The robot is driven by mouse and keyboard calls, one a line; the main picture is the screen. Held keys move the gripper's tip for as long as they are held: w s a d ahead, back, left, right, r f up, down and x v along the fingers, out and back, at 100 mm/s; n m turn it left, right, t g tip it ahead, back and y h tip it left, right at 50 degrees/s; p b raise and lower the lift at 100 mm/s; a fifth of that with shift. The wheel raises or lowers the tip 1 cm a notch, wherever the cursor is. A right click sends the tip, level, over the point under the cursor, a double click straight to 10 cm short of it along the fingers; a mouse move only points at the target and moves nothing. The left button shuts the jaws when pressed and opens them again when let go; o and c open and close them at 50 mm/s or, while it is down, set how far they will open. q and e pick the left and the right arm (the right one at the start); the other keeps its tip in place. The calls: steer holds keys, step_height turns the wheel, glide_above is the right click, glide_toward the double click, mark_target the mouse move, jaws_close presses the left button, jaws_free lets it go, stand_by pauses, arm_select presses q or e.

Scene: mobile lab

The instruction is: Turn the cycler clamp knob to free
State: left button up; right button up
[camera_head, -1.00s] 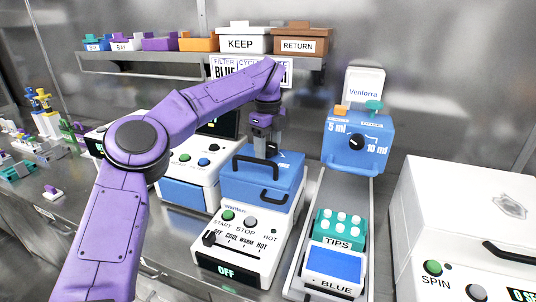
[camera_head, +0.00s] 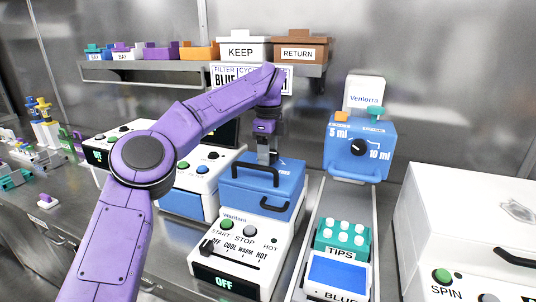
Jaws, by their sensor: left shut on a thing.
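The cycler (camera_head: 240,245) is a white machine with a blue lid (camera_head: 258,190), black handles, START and STOP buttons, a slider and a display reading OFF. My purple left arm reaches over from the left. My left gripper (camera_head: 267,160) points down at the back of the lid and is shut on the clamp knob there. The knob is hidden by the fingers and the rear handle, so its setting cannot be read. My right gripper is not in view.
A blue dispenser (camera_head: 357,150) with a black dial, a teal tips rack (camera_head: 341,236) and a blue-topped box (camera_head: 337,272) stand to the right. A white SPIN machine (camera_head: 470,215) is at far right. A shelf (camera_head: 150,68) with bins runs behind.

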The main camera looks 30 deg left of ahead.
arm_select(q)
steer(key=shift+r, duration=0.1)
steer(key=o, duration=1.1)
steer(key=shift+c, duration=0.2)
step_height(320, 180, up, 11)
steer(key=p, duration=0.5)
steer(key=shift+f, duration=0.2)
